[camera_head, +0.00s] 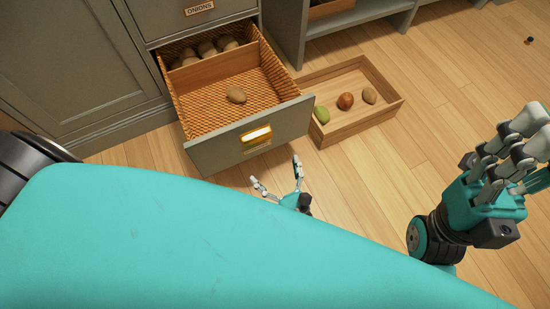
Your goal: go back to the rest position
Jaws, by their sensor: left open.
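My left gripper (276,170) is open and empty, low in front of the pulled-out drawer. Its two pale fingers are spread apart, and nothing is between them. My large teal arm link hides what lies behind and below it. My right gripper (508,150) is at the right edge, partly cut off and seen from behind its teal wrist. Its pale finger links overlap, so I cannot tell its state.

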